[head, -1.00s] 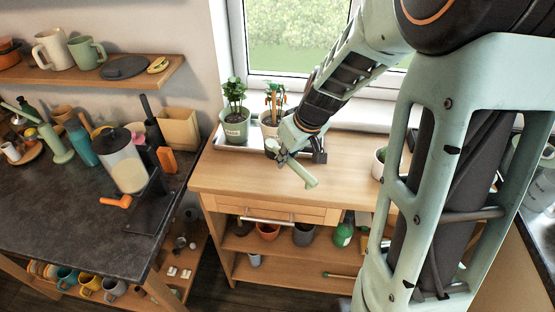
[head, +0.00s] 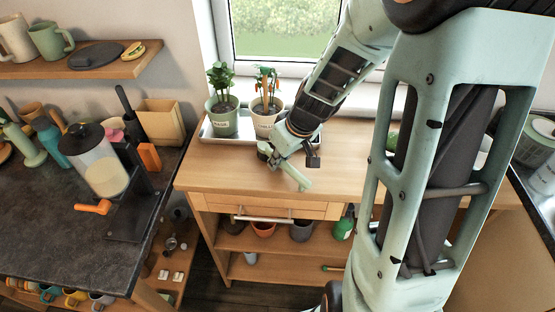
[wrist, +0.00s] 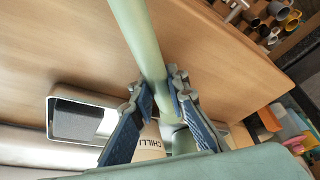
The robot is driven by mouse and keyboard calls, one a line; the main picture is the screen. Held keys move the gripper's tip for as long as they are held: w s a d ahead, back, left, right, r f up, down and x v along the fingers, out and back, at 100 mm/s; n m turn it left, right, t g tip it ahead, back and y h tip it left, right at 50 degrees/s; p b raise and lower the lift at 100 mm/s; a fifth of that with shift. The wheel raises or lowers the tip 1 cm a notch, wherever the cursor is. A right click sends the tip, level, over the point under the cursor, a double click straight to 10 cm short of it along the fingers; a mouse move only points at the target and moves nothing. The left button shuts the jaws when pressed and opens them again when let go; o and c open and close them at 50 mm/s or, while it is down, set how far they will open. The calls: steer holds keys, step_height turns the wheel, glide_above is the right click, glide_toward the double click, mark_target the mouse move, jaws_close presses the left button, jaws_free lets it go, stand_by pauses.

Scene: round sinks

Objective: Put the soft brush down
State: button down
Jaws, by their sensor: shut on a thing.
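The soft brush shows as a pale green handle (head: 295,176) at my gripper over the wooden cabinet top. My gripper (head: 278,160) is shut on it. In the wrist view the handle (wrist: 139,38) runs from the top edge down between my two blue-padded fingers (wrist: 158,88). The brush's bristles are not clearly visible. The handle slants down to the right in the head view, close above the wood. I cannot tell whether it touches the wood.
A white tray (head: 207,131) with two potted plants (head: 222,115) (head: 266,118) stands at the back of the cabinet top (head: 225,174), near my gripper. The wood in front and to the left is clear. A dark counter (head: 50,215) with a blender-like jar (head: 97,160) lies left.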

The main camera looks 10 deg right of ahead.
mark_target(291, 167)
steer(key=shift+f, duration=0.2)
steer(key=c, duration=1.9)
jaws_free()
steer(key=shift+r, duration=0.1)
steer(key=shift+r, duration=0.3)
steer(key=v, duration=1.1)
steer(key=shift+s+d+r, duration=0.15)
steer(key=shift+s+r, duration=0.05)
steer(key=shift+r, duration=0.1)
